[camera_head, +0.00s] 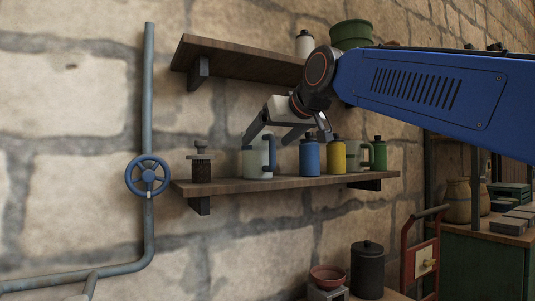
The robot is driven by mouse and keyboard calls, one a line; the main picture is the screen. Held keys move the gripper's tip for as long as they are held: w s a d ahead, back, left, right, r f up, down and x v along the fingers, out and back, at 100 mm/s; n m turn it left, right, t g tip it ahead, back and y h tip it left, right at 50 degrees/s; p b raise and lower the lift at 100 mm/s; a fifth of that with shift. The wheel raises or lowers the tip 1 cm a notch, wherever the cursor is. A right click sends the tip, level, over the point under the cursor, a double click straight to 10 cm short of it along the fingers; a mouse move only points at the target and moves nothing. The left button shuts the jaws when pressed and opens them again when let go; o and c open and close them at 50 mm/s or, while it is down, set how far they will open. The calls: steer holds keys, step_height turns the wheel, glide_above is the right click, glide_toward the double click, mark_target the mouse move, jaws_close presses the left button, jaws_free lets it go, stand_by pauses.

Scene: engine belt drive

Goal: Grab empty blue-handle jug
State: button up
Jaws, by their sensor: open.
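The blue-handle jug (256,163) is a pale, translucent jug standing upright on the lower wooden shelf, with its blue handle (272,152) on its right side. It looks empty, though its inside is hard to see. My gripper (268,138) is open just above and around the top of the jug, one finger at the upper left and the other to the right. I cannot tell whether either finger touches the jug. A second pale jug with a green handle (366,154) stands farther right on the same shelf.
On the lower shelf (230,188) a dark grinder-like jar (202,168) stands left of the jug. Blue (309,158), yellow (338,155) and green (380,154) bottles stand to the right. An upper shelf (235,62) is above. A pipe with a blue valve wheel (147,176) is at left.

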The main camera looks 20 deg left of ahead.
mark_target(260, 143)
steer(key=shift+r+x, duration=0.2)
steer(key=shift+x, duration=1.1)
steer(key=shift+r+x, duration=0.15)
steer(key=shift+x, duration=1.15)
steer(key=shift+a, duration=0.15)
steer(key=c, duration=1.2)
